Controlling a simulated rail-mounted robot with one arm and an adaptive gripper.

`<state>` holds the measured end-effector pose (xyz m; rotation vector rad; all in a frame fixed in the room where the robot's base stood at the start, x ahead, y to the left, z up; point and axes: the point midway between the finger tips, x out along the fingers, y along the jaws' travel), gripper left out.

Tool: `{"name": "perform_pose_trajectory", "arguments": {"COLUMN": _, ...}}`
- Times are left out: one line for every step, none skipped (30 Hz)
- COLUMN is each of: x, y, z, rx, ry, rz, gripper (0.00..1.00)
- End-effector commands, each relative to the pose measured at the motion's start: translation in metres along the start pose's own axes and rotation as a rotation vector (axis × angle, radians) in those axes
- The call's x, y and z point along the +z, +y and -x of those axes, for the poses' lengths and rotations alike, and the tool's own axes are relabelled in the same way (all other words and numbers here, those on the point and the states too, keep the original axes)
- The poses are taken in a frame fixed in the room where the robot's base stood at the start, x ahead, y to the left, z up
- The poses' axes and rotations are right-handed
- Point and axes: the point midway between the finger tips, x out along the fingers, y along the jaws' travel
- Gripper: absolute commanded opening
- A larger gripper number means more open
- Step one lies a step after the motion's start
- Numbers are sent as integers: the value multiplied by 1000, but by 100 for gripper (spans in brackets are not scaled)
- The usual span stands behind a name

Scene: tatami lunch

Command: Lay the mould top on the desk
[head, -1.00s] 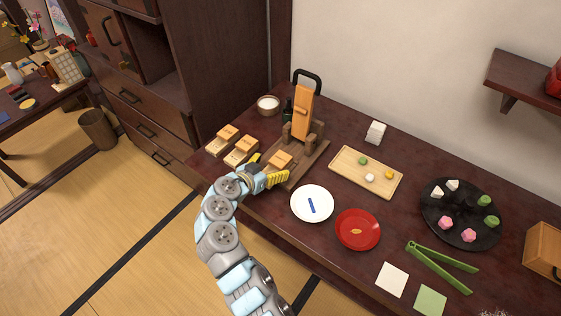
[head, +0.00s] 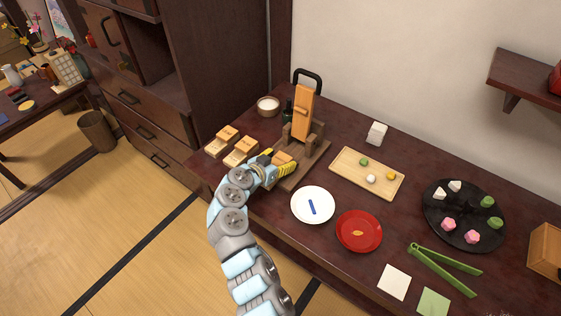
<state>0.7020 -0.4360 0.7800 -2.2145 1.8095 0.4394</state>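A light wooden mould block (head: 283,159) sits on the base of a dark wooden lever press (head: 312,150) at the back left of the desk. Its upper part seems to be the mould top; the seam is too small to see. My gripper (head: 277,164) is at the block's near side, its yellow fingers apart on either side of it. Contact between fingers and block cannot be made out. Two more wooden moulds, one nearer (head: 241,152) and one farther (head: 222,140), lie left of the press. The dark red desk (head: 330,255) is bare in front of the plates.
A white plate (head: 327,217) with a blue strip and a red plate (head: 371,244) stand right of my gripper. A wooden tray (head: 345,171) with sweets, a black round plate (head: 461,235) and green tongs (head: 440,264) lie farther right. A white bowl (head: 268,112) stands behind the moulds.

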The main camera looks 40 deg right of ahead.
Motion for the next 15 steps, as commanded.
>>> {"name": "perform_pose_trajectory", "arguments": {"x": 0, "y": 0, "z": 0, "rx": 0, "ry": 0, "rz": 0, "gripper": 55}}
{"name": "perform_pose_trajectory", "arguments": {"x": 0, "y": 0, "z": 0, "rx": 0, "ry": 0, "rz": 0, "gripper": 46}}
{"name": "perform_pose_trajectory", "arguments": {"x": 0, "y": 0, "z": 0, "rx": 0, "ry": 0, "rz": 0, "gripper": 35}}
{"name": "perform_pose_trajectory", "arguments": {"x": 0, "y": 0, "z": 0, "rx": 0, "ry": 0, "rz": 0, "gripper": 28}}
{"name": "perform_pose_trajectory", "arguments": {"x": 0, "y": 0, "z": 0, "rx": 0, "ry": 0, "rz": 0, "gripper": 28}}
{"name": "perform_pose_trajectory", "arguments": {"x": 0, "y": 0, "z": 0, "rx": 0, "ry": 0, "rz": 0, "gripper": 28}}
{"name": "perform_pose_trajectory", "arguments": {"x": 0, "y": 0, "z": 0, "rx": 0, "ry": 0, "rz": 0, "gripper": 28}}
{"name": "perform_pose_trajectory", "arguments": {"x": 0, "y": 0, "z": 0, "rx": 0, "ry": 0, "rz": 0, "gripper": 22}}
{"name": "perform_pose_trajectory", "arguments": {"x": 0, "y": 0, "z": 0, "rx": 0, "ry": 0, "rz": 0, "gripper": 22}}
{"name": "perform_pose_trajectory", "arguments": {"x": 0, "y": 0, "z": 0, "rx": 0, "ry": 0, "rz": 0, "gripper": 22}}
{"name": "perform_pose_trajectory", "arguments": {"x": 0, "y": 0, "z": 0, "rx": 0, "ry": 0, "rz": 0, "gripper": 22}}
{"name": "perform_pose_trajectory", "arguments": {"x": 0, "y": 0, "z": 0, "rx": 0, "ry": 0, "rz": 0, "gripper": 22}}
{"name": "perform_pose_trajectory", "arguments": {"x": 0, "y": 0, "z": 0, "rx": 0, "ry": 0, "rz": 0, "gripper": 22}}
{"name": "perform_pose_trajectory", "arguments": {"x": -1, "y": 0, "z": 0, "rx": 0, "ry": 0, "rz": 0, "gripper": 22}}
{"name": "perform_pose_trajectory", "arguments": {"x": -2, "y": 0, "z": 1, "rx": 0, "ry": 0, "rz": 0, "gripper": 22}}
